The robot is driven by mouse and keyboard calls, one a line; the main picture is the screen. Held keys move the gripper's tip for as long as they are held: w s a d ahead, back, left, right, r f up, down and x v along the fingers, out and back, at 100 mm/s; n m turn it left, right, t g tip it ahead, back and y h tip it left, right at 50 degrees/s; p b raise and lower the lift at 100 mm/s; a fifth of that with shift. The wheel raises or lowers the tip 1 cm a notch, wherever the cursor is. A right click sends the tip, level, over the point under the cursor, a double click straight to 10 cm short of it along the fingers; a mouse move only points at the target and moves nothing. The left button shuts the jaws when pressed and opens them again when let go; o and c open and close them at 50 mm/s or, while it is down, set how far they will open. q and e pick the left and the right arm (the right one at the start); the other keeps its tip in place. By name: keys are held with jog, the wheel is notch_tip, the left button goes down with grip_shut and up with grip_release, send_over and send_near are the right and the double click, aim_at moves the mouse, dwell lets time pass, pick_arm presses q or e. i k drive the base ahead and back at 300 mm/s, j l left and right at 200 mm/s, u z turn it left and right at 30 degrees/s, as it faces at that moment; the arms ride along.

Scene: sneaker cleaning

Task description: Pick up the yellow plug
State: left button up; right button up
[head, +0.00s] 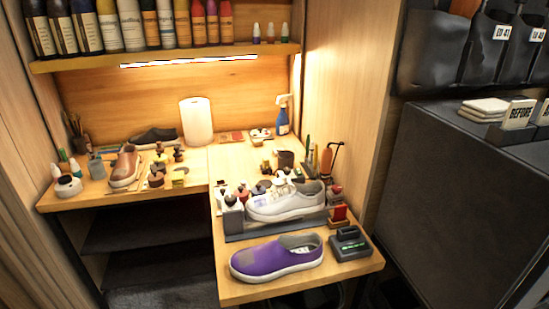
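I cannot make out a yellow plug for certain in the head view. A small yellowish item (180,176) sits among dark little pieces on the left wing of the bench, right of a brown shoe (124,168); it is too small to tell what it is. Neither of my grippers is in view.
The wooden bench (240,291) is L-shaped. Its right wing holds a purple shoe (265,260), a white shoe (287,203), bottles and a dark device (349,243). A paper roll (196,122) and a spray bottle (282,118) stand behind. A dark cabinet (455,190) is at right.

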aim_at(266, 161)
jog(key=i+j+z, duration=0.1)
jog(key=z, duration=0.3)
jog(key=j+z, duration=0.2)
jog(key=z, duration=0.2)
jog(key=i+j+z, duration=0.1)
jog(key=z, duration=0.3)
jog(key=j+z, duration=0.25)
jog(key=z, duration=0.15)
